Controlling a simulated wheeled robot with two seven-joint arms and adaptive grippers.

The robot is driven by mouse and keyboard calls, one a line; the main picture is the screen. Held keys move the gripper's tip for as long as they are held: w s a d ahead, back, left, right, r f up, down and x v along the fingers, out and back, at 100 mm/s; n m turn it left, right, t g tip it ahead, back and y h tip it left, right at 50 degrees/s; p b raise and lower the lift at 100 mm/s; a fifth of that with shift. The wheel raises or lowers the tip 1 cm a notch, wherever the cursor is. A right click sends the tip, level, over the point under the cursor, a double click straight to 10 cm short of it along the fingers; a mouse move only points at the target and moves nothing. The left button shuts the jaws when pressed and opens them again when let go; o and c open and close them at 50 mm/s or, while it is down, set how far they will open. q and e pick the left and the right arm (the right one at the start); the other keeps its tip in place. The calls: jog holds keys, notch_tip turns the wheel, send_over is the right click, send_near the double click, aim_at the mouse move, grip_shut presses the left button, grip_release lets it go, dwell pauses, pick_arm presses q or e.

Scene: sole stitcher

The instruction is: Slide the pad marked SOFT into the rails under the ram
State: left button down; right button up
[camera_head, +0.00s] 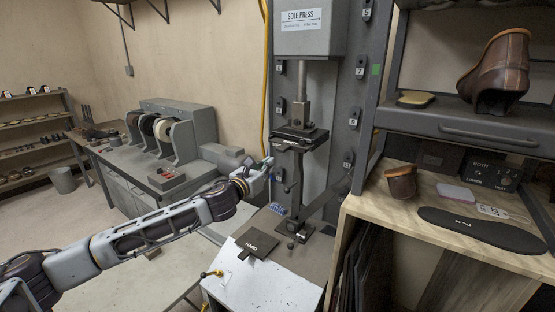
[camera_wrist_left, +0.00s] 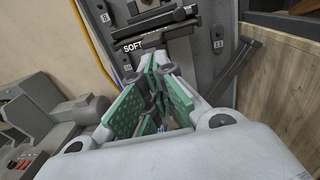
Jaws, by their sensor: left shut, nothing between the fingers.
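The pad marked SOFT (camera_wrist_left: 150,42) shows in the left wrist view as a dark plate whose front edge carries white lettering. It sits at the press under the ram; in the head view a dark plate (camera_head: 300,134) is there below the ram (camera_head: 300,108). I cannot tell how deep it lies in the rails. My left gripper (camera_head: 268,164) is in front of and below the plate, to the left of the press column. In the left wrist view its green-padded fingers (camera_wrist_left: 155,68) are shut and empty, just below the SOFT edge. My right gripper is not in view.
A dark pad marked HARD (camera_head: 258,243) lies on the white-topped table (camera_head: 262,285) in front of the press. A shelf unit (camera_head: 460,125) with a boot (camera_head: 497,72) and a black sole (camera_head: 481,230) stands at right. A grinding machine (camera_head: 165,135) stands at left.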

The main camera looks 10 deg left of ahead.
pick_arm(q)
jog(key=w, duration=0.2)
jog(key=p, duration=0.1)
send_near(292, 144)
jog(key=shift+w+a+f, duration=0.15)
jog(key=shift+w+f, duration=0.05)
jog(key=shift+f, duration=0.4)
jog(key=shift+w+a+f, duration=0.15)
jog(key=shift+f, duration=0.45)
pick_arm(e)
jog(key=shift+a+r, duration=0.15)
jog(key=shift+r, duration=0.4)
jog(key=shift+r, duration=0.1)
pick_arm(q)
jog(key=p+x, duration=0.3)
jog(key=x, duration=0.1)
jog(key=shift+w+d, duration=0.1)
jog(key=shift+w, duration=0.15)
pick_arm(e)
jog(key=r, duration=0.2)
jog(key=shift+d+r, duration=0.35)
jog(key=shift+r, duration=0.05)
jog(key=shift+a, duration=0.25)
